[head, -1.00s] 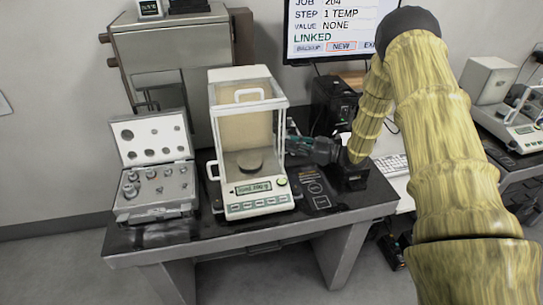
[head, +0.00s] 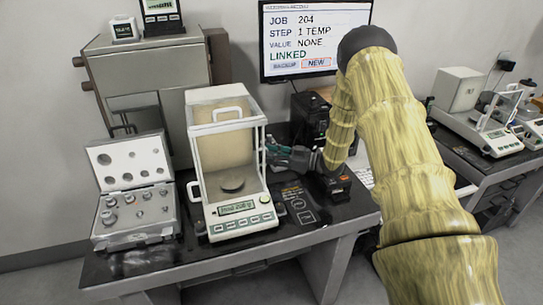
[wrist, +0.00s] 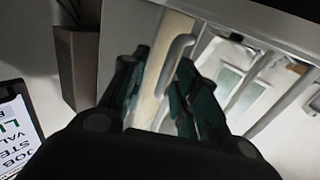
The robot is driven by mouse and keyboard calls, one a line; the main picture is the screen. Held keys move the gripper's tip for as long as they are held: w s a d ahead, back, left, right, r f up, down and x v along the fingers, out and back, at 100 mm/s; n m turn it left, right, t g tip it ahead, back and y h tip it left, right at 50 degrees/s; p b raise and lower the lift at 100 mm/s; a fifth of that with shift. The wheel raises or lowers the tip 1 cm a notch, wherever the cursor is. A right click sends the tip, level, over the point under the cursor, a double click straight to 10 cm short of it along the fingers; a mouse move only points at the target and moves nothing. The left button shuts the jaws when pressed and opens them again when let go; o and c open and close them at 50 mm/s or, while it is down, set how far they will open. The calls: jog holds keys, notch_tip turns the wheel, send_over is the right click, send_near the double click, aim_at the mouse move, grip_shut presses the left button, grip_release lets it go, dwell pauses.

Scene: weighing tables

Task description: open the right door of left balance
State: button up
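The left balance (head: 240,222) stands on the near table, a white unit with a glass draft shield and a round pan (head: 232,185) inside. Its right door (head: 261,150) is seen edge-on in the head view, so how far it stands open is unclear. My gripper (head: 272,150) is at the right side of the shield. In the wrist view, the two dark green fingers (wrist: 163,88) are apart, one on each side of a grey bar handle (wrist: 177,50). I see gaps beside the handle, and cannot tell whether either finger touches it.
An open case of weights (head: 135,235) is left of the balance. A black box (head: 308,117) and a monitor (head: 315,40) are behind my gripper. Another balance (head: 490,135) stands on the table at right. The floor in front is clear.

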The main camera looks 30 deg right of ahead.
jog(key=shift+a+r, duration=0.35)
jog(key=shift+a, duration=0.05)
jog(key=shift+d, duration=0.1)
notch_tip(320, 180, up, 10)
dwell(0.6)
